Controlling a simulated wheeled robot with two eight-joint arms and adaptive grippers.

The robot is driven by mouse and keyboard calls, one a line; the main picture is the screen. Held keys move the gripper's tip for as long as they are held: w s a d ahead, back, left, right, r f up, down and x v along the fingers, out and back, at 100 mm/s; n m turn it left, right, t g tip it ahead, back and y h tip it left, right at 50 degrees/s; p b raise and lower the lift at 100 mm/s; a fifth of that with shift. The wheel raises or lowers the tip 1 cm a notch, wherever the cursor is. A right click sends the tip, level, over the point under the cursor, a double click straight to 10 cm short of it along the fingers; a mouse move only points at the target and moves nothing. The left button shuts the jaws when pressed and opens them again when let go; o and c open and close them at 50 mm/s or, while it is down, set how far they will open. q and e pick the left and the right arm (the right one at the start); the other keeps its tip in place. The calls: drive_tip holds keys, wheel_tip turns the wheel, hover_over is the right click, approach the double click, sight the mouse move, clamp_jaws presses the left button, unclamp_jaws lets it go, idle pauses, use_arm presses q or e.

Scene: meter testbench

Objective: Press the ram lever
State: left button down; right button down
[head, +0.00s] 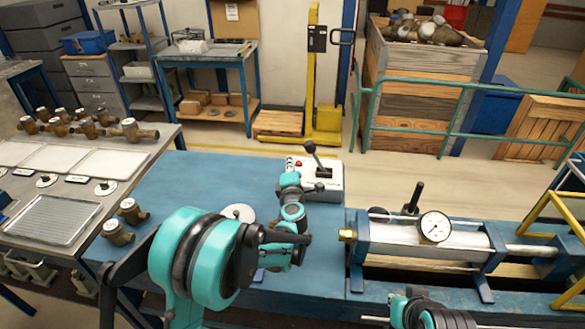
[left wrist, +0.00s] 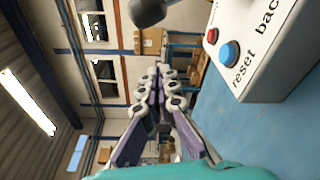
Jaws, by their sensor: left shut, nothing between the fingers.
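The ram lever (head: 312,155) is a black stick with a round knob, standing tilted on a white control box (head: 330,188) on the blue bench. In the left wrist view a black knob (left wrist: 148,12) shows at the top edge, and the box (left wrist: 262,50) with its red and blue buttons is at upper right. My left gripper (head: 290,165) is shut and empty at the left side of the box, beside the lever and apart from its knob. Its fingers (left wrist: 165,78) show together in the wrist view. Only part of my right arm shows at the bottom edge.
A ram cylinder with a round dial gauge (head: 434,227) lies on the bench at right. Brass meters (head: 118,232) stand at left, near a grey side table (head: 150,150) with trays.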

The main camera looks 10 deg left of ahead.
sight(316, 159)
use_arm(q)
drive_tip(key=w, duration=0.4)
drive_tip(key=w+a+b, duration=0.1)
drive_tip(key=shift+w+f, duration=0.3)
drive_tip(key=shift+w, duration=0.1)
drive_tip(key=d, duration=0.2)
drive_tip(key=d+r+b, duration=0.1)
drive_tip(key=shift+s+d, duration=0.2)
drive_tip(key=shift+s, duration=0.2)
drive_tip(key=shift+d+r, duration=0.15)
drive_tip(key=shift+d, duration=0.1)
